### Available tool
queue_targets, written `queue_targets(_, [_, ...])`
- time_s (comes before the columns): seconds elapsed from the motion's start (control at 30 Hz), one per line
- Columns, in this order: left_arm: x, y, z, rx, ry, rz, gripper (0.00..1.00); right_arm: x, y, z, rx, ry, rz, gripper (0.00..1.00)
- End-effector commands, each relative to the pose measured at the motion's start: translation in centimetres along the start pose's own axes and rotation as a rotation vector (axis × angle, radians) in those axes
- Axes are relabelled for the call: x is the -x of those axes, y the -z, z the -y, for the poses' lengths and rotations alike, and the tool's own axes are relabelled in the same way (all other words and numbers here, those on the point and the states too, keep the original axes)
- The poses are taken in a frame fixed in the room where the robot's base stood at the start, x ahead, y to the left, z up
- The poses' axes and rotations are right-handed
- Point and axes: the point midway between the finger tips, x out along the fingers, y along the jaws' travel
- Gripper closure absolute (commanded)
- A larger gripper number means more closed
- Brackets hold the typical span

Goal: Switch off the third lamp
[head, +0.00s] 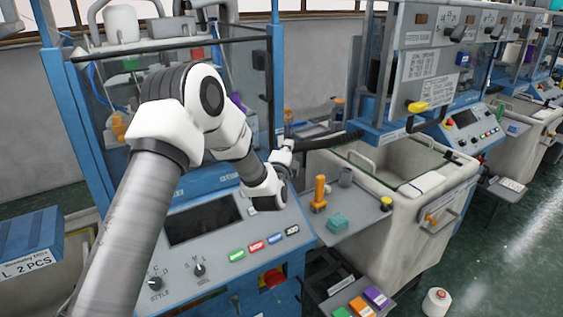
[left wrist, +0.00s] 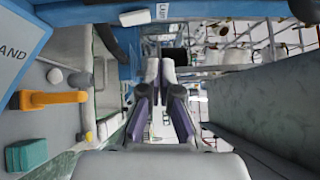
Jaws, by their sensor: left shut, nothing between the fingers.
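No lamp can be told for certain, so I cannot say which is the third. Whether any is lit is unclear. My left gripper (head: 287,148) is above and behind the panel's right end, small and partly hidden by its wrist. My right gripper is not in view.
An orange handle (head: 320,190) and a teal block (head: 337,221) sit on a grey shelf right of the panel. A black horizontal arm (head: 330,141) runs close to my left gripper. More machines stand at right. The green floor (head: 480,270) at right is mostly free.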

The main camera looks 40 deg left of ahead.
Motion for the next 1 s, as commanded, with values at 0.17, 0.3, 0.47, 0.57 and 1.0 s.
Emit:
queue_targets(0.17, [4.5,-0.1,0.4,0.003,0.001,0.0,1.0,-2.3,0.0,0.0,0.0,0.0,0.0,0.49])
queue_targets(0.3, [7.1,-0.1,0.9,0.003,0.001,0.001,1.0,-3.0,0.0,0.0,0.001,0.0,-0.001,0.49])
queue_targets(0.47, [8.4,-0.2,1.4,0.001,0.002,0.001,1.0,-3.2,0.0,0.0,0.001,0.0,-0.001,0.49])
queue_targets(0.57, [8.6,-0.2,1.5,0.001,0.003,0.001,1.0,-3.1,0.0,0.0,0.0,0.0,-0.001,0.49])
queue_targets(1.0, [8.5,-0.2,1.4,0.001,0.001,0.001,1.0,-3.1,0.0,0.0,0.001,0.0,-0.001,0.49])
